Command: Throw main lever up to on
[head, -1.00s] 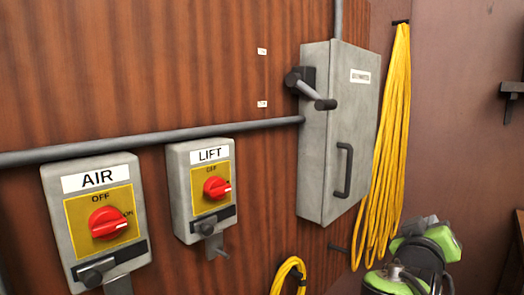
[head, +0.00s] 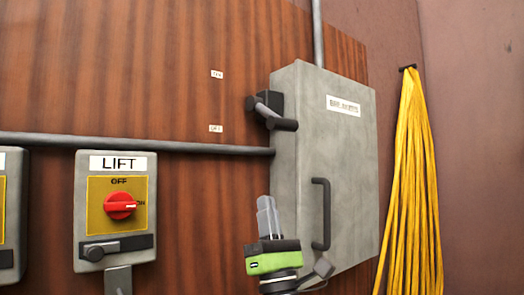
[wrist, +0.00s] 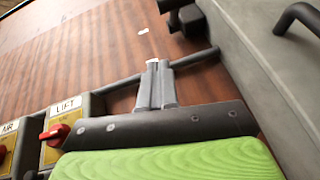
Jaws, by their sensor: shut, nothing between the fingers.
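The main lever (head: 283,124) is a dark cylindrical handle on a short arm, fixed to the left side of the grey breaker box (head: 350,150). Its arm slopes down and outward from a dark pivot block. My gripper (head: 267,200) stands below the handle in the head view, fingers pointing up, shut and empty, apart from the lever. In the wrist view the grey fingertips (wrist: 158,63) are together in front of the wood panel. The dark lever mount (wrist: 187,16) shows only partly at the top edge there.
A grey conduit (head: 180,145) runs along the wood panel to the box. The box has a dark door handle (head: 320,213). The LIFT switch (head: 118,210) is at the left. A yellow cable (head: 412,180) hangs at the right. Two small labels are beside the lever, too small to read surely.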

